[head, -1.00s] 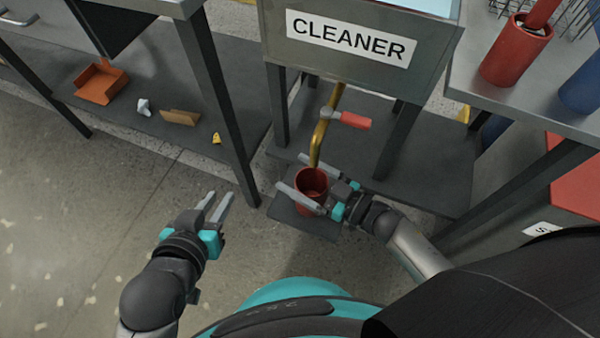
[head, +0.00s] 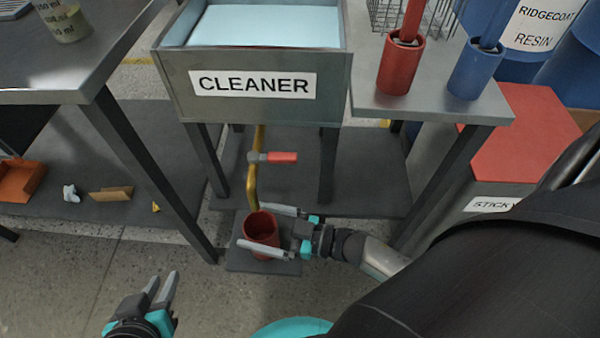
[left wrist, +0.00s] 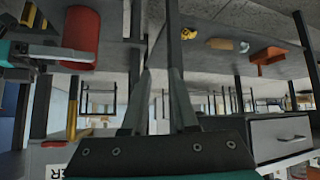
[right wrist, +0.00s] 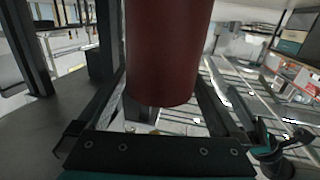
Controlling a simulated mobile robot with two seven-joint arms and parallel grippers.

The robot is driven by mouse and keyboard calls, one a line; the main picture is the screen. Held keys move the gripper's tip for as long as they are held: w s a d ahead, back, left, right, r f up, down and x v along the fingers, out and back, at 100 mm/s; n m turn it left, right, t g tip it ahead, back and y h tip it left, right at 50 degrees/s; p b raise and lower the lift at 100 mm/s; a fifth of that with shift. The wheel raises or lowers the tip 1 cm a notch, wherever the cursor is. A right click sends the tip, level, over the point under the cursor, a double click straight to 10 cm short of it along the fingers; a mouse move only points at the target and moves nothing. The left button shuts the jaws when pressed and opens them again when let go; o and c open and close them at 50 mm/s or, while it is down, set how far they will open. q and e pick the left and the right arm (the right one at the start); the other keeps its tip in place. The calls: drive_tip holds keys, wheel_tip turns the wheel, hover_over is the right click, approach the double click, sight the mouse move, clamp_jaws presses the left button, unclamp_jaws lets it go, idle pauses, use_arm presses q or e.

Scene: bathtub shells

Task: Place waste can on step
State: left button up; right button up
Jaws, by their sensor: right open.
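The red waste can (head: 262,230) stands upright on the dark step (head: 236,265), below the brass tap. My right gripper (head: 252,227) is open, with one finger on each side of the can; touching or apart cannot be told. In the right wrist view the can (right wrist: 165,50) fills the space between the spread fingers. My left gripper (head: 162,278) is empty and open, with a modest gap between its fingers, low on the left over the floor. The left wrist view, upside down, shows the can (left wrist: 81,38) and part of the step (left wrist: 116,52).
The CLEANER tank (head: 265,85) and its tap with a red handle (head: 280,157) are above and behind the can. Table legs (head: 150,175) stand to the left. A red-topped STICKY bin (head: 520,130) is at right. Floor at front left is clear.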

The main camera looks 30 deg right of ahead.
use_arm(q)
drive_tip(key=s+a+g+y+p, duration=0.2)
drive_tip(key=s+a+g, duration=0.1)
drive_tip(key=s+a, duration=0.1)
drive_tip(key=shift+a+r+n+g, duration=0.3)
drive_tip(key=shift+a+r+g, duration=0.05)
drive_tip(key=shift+r+g, duration=0.05)
use_arm(e)
drive_tip(key=v, duration=0.9)
drive_tip(key=shift+d, duration=0.2)
